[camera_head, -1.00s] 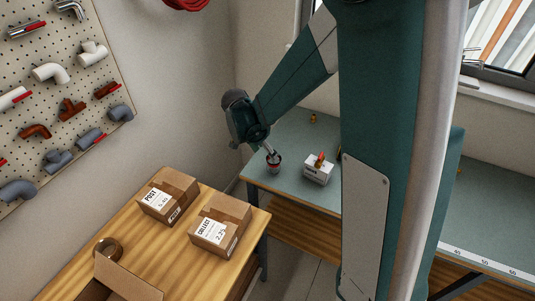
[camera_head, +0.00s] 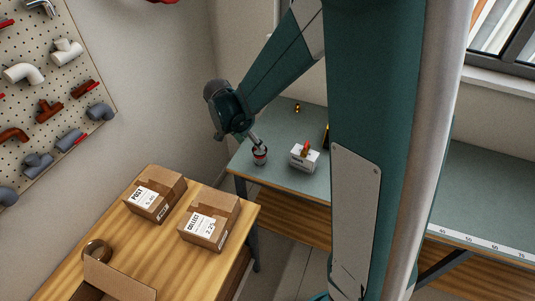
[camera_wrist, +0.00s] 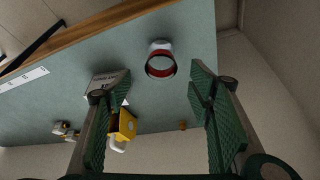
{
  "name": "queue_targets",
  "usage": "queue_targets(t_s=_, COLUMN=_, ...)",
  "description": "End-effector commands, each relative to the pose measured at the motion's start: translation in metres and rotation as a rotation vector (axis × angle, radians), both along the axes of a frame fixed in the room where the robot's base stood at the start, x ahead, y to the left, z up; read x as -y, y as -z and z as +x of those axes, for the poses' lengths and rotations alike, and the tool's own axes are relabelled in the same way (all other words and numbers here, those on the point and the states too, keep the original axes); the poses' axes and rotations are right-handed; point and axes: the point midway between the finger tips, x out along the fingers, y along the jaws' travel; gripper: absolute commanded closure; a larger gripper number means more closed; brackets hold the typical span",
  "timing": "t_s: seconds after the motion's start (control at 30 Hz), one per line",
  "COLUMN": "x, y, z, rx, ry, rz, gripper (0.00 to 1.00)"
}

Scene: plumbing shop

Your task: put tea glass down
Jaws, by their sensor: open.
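The tea glass (camera_head: 260,158) is a small cup, dark red inside with a pale outer side. It stands on the green bench top (camera_head: 283,130) near its left front corner. In the wrist view the glass (camera_wrist: 161,62) shows beyond the fingertips, between the two fingers in the picture. My gripper (camera_wrist: 160,76) is open, with nothing between its green ridged pads. In the head view my gripper (camera_head: 257,142) is just above the glass. I cannot tell whether a fingertip touches it there.
A small brass-coloured fitting (camera_head: 298,106) is farther back.

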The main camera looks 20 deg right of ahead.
Motion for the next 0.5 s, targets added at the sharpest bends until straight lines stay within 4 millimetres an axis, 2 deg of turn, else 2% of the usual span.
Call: queue_targets(t_s=0.5, x=0.000, y=-0.065, z=-0.045, rx=0.007, ry=-0.233, rz=0.034, gripper=0.48)
